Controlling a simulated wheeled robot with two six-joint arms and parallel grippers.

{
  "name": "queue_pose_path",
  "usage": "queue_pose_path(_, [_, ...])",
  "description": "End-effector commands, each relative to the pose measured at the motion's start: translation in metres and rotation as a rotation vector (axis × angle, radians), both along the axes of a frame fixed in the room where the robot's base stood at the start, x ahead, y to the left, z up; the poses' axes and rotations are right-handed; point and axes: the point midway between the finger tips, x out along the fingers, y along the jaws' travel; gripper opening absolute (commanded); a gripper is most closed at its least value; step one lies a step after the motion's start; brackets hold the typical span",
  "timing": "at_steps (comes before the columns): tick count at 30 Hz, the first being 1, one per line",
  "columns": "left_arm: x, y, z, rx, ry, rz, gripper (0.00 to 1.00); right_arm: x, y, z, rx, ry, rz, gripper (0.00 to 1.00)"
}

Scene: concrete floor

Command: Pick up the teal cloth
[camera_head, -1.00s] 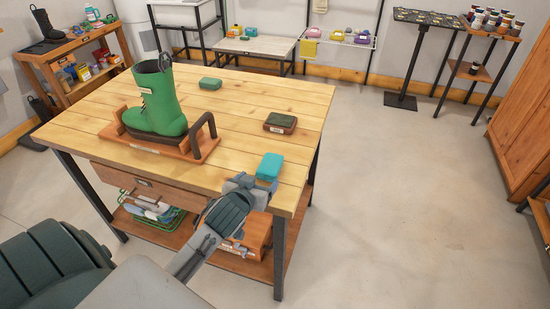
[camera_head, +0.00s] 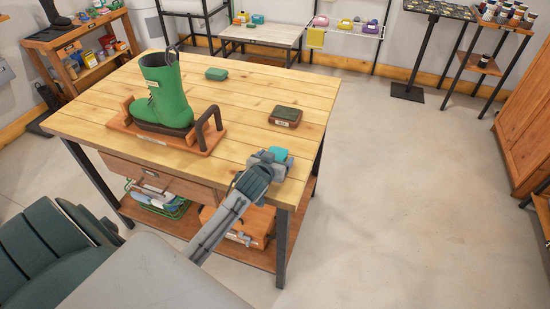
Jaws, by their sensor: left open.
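The teal cloth (camera_head: 278,152) is a small folded block near the front right corner of the wooden table (camera_head: 255,132). My left gripper (camera_head: 271,159) is open and right at the cloth, covering its near part. I cannot tell whether the fingers touch it or stand around it. My right gripper is not in view.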

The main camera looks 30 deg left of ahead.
Motion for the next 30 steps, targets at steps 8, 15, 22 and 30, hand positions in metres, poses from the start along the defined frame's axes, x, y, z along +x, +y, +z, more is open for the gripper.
queue_pose_path(8, [0.001, 0.0, -0.001, 0.0, 0.0, 0.0, 0.72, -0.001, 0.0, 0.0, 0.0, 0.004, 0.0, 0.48])
queue_pose_path(15, [0.001, 0.0, -0.001, 0.0, 0.0, 0.0, 0.3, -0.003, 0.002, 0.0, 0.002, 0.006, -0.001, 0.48])
queue_pose_path(22, [0.001, 0.0, -0.001, -0.001, 0.0, 0.0, 0.3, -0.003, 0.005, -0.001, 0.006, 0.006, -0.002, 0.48])
queue_pose_path(30, [0.001, 0.0, 0.014, 0.0, -0.002, 0.0, 0.3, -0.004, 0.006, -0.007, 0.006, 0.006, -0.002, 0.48])
